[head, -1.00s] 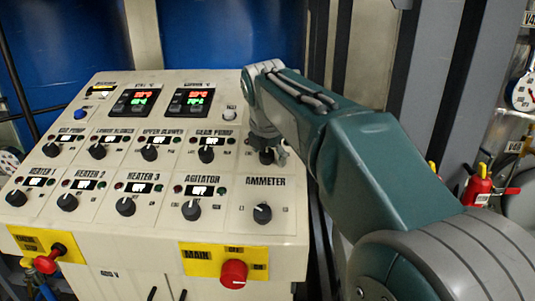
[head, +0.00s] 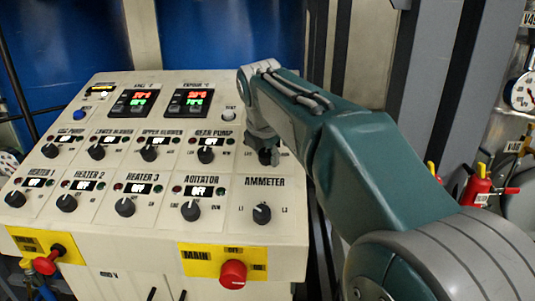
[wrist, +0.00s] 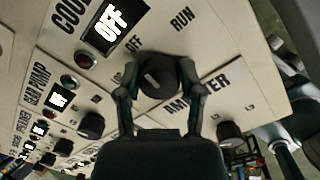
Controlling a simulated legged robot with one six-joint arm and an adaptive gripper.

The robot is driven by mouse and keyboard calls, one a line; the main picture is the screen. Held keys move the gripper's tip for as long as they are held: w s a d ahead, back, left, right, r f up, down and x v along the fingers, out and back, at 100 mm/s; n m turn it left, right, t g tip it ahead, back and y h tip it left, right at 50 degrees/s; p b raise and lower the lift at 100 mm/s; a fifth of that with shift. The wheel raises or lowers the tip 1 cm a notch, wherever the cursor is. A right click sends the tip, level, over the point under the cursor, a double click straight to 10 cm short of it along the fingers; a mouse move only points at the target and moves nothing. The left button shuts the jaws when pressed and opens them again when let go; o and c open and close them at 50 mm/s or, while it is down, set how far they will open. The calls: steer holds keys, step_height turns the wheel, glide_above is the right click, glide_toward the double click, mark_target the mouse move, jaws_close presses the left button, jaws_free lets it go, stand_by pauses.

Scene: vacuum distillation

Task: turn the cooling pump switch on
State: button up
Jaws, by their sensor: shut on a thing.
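The cooling pump switch is a black round knob (wrist: 158,78) on the cream control panel, with OFF and RUN labels beside it in the wrist view. Its display (wrist: 114,20) reads OFF in white, beside a dark red lamp (wrist: 84,61). My gripper (wrist: 158,90) has one finger on each side of the knob and is shut on it. A short pale mark shows on the knob's face. In the head view my gripper (head: 264,150) is at the right edge of the panel, and my arm hides the cooling pump display.
The gear pump knob (head: 206,155) is to the left of my gripper and the ammeter knob (head: 262,213) is below it. More knobs fill the panel. A red main switch (head: 233,274) is on the lower front. A dark grey post (head: 450,90) stands behind my arm.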

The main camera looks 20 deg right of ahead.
steer(key=m, duration=0.5)
steer(key=shift+a+f, duration=0.15)
steer(key=shift+f, duration=0.1)
steer(key=m, duration=0.5)
steer(key=shift+g, duration=0.4)
steer(key=shift+r+m, duration=0.1)
steer(key=shift+m, duration=0.4)
steer(key=o, duration=1.2)
steer(key=shift+c, duration=0.2)
steer(key=shift+a+h, duration=0.15)
steer(key=shift+h, duration=0.15)
steer(key=shift+r, duration=0.1)
